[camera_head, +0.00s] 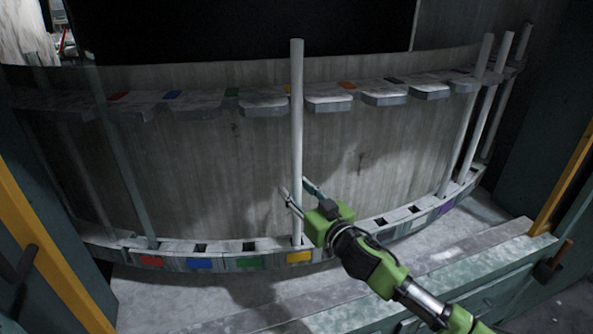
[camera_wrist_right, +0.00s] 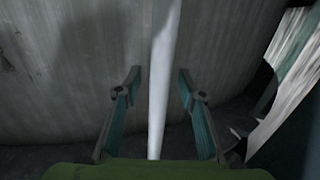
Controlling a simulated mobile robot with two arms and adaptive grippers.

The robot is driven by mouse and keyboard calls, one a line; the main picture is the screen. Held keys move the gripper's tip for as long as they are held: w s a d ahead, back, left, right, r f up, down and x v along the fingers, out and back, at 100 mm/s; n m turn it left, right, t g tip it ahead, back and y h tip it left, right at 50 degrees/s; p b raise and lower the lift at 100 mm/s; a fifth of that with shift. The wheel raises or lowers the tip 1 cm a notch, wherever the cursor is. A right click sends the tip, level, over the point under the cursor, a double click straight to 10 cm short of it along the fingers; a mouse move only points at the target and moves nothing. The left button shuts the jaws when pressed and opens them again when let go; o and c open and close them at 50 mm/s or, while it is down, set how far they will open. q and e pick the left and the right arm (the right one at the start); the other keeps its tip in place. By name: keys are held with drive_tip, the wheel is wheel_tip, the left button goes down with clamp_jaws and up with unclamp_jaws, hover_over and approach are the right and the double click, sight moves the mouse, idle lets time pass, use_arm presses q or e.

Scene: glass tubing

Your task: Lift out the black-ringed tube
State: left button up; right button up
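A pale upright tube (camera_head: 297,120) stands in the curved rack at the yellow label. My right gripper (camera_head: 299,193) is at its lower part. In the right wrist view the tube (camera_wrist_right: 164,70) runs between the two spread fingers of the right gripper (camera_wrist_right: 160,88), with a gap on each side. More pale tubes stand at the right end of the rack (camera_head: 466,115), near the purple label, and one stands at the left by the red label (camera_head: 130,165). I cannot make out a black ring on any tube. My left gripper is not in view.
The rack has an upper row of notched ledges (camera_head: 328,104) and a lower strip (camera_head: 225,264) with square holes and coloured labels. Several holes are empty. A curved grey wall (camera_head: 220,155) stands behind. Yellow posts (camera_head: 45,255) flank the rack; a grey step (camera_head: 440,262) lies in front.

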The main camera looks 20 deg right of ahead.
clamp_jaws()
drive_tip(key=shift+r, duration=0.1)
